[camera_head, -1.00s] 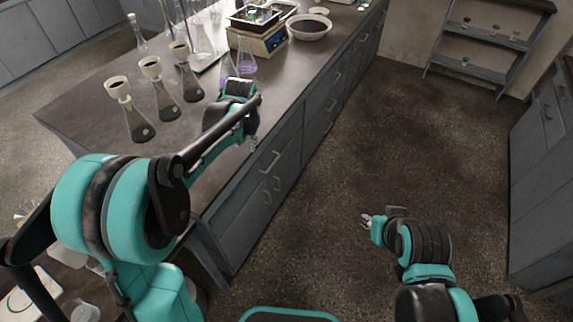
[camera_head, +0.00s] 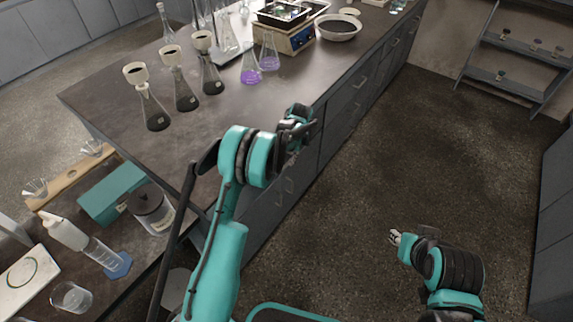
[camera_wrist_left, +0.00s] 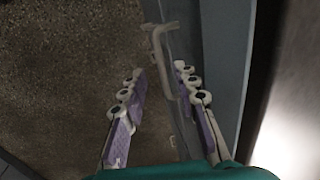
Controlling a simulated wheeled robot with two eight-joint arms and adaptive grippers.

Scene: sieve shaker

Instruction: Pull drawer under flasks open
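In the left wrist view, the metal bar handle (camera_wrist_left: 163,65) stands out from the grey drawer front (camera_wrist_left: 228,60). My left gripper (camera_wrist_left: 160,74) is open, its fingers spread to both sides of the handle; contact cannot be told. In the head view, my left forearm and wrist hide this drawer's handle and most of its front. The left fingertips are hidden there too. Dark flasks with funnels (camera_head: 184,95) and purple flasks (camera_head: 250,70) stand on the bench above. My right gripper (camera_head: 394,237) hangs over the floor, away from the bench; its finger opening is unclear.
The dark bench top (camera_head: 105,95) carries a balance (camera_head: 285,38) and a white bowl (camera_head: 338,27). A side surface at lower left holds a jar (camera_head: 150,208) and a teal box (camera_head: 112,192). The floor (camera_head: 400,150) beside the bench is clear.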

